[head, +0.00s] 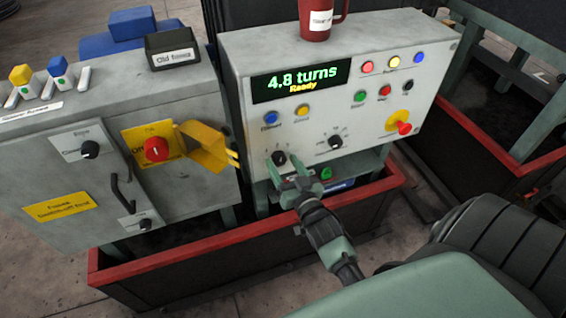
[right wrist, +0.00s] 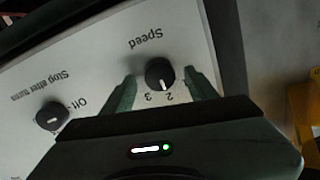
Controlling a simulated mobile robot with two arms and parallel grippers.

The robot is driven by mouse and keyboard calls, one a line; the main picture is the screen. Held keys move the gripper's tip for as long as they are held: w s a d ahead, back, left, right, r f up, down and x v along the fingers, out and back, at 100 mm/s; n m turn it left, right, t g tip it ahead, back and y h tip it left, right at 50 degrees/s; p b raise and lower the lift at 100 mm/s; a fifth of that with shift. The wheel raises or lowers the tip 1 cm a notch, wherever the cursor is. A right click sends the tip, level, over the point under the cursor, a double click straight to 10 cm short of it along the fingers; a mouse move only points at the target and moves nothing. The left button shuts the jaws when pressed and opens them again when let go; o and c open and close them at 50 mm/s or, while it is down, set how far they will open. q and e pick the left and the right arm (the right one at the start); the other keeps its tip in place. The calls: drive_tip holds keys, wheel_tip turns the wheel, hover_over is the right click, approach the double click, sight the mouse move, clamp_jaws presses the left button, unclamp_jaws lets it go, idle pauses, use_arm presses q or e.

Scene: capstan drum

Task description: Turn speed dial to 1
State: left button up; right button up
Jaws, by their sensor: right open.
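The black speed dial (head: 279,158) sits at the lower left of the grey control panel in the head view. In the right wrist view the speed dial (right wrist: 160,73) appears upside down under the label "Speed". Its white mark points close to the 2, with the 3 beside it; no 1 is visible there. My right gripper (head: 286,168) is open in front of the dial. In the right wrist view its green fingers (right wrist: 163,88) stand on either side of the dial, with gaps showing. Contact cannot be seen. My left gripper is not in view.
The display (head: 300,82) reads "4,8 turns, Ready". A second dial (right wrist: 52,116), labelled "Stop after turns", is beside the speed dial. A red mug (head: 322,20) stands on the panel top. A yellow-mounted red knob (head: 404,128) is at right. A red-rimmed bin (head: 230,232) lies below.

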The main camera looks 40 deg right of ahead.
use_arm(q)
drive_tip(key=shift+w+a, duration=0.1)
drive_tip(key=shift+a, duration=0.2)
use_arm(e)
drive_tip(key=shift+w+d, duration=0.1)
drive_tip(key=shift+w, duration=0.1)
drive_tip(key=shift+c, duration=0.2)
clamp_jaws()
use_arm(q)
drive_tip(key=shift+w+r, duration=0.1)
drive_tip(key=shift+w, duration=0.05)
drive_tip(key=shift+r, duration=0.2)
use_arm(e)
drive_tip(key=shift+n, duration=0.3)
drive_tip(key=shift+r+n+p, duration=0.1)
drive_tip(key=shift+n+p, duration=1)
drive_tip(key=shift+n, duration=0.7)
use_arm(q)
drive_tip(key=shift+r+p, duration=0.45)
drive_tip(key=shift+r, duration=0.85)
use_arm(e)
drive_tip(key=shift+n+g, duration=0.3)
drive_tip(key=shift+n, duration=1.9)
